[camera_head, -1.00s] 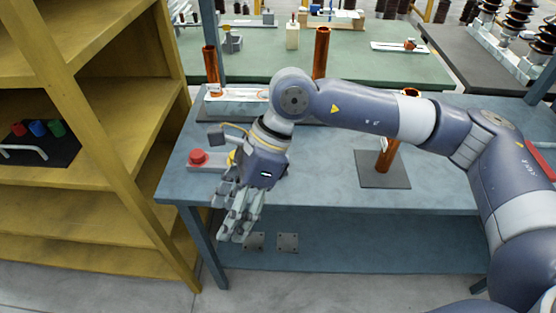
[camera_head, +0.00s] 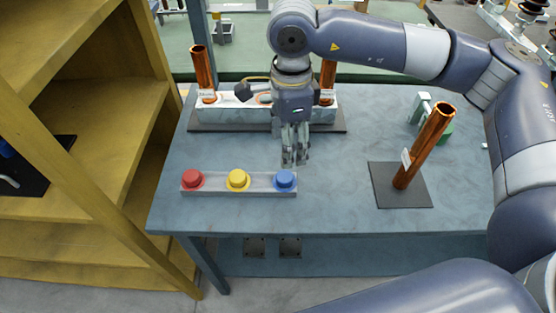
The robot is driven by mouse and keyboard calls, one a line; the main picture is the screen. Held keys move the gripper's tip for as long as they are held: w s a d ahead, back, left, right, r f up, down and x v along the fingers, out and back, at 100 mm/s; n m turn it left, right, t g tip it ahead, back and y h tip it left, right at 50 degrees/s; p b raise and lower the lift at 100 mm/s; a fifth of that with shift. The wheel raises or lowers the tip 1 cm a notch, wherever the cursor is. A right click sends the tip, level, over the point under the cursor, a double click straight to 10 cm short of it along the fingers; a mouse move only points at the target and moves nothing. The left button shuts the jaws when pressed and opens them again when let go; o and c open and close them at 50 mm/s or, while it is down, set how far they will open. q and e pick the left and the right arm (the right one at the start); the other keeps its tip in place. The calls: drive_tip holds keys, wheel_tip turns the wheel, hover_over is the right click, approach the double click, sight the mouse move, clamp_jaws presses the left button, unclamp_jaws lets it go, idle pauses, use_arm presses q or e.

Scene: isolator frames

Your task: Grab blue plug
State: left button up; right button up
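The blue plug (camera_head: 285,179) sits at the right end of a grey strip (camera_head: 211,187) on the blue table. A yellow plug (camera_head: 238,179) is in the middle of the strip and a red plug (camera_head: 192,179) is at its left end. My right gripper (camera_head: 294,163) hangs above and just behind the blue plug, fingers pointing down. The fingertips look close to the plug but not around it. I see nothing held; the fingers overlap, so their opening is unclear. My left gripper is out of view.
Behind the gripper, a white fixture (camera_head: 240,114) with copper tubes stands on a dark mat. A tilted copper tube (camera_head: 425,145) stands on a dark plate at right. A yellow shelf (camera_head: 85,190) is at left. The table front (camera_head: 340,215) is clear.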

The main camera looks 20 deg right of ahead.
sight(286, 175)
wheel_tip(286, 175, down, 5)
drive_tip(key=shift+f+p, duration=0.15)
drive_tip(key=shift+p, duration=0.4)
drive_tip(key=shift+f, duration=0.3)
wheel_tip(286, 175, down, 4)
drive_tip(key=shift+s+f+p, duration=0.1)
drive_tip(key=shift+f+p, duration=0.1)
drive_tip(key=shift+p, duration=0.9)
drive_tip(key=shift+f, duration=0.2)
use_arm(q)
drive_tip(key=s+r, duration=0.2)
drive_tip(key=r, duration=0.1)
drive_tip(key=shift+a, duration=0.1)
use_arm(e)
drive_tip(key=c, duration=1)
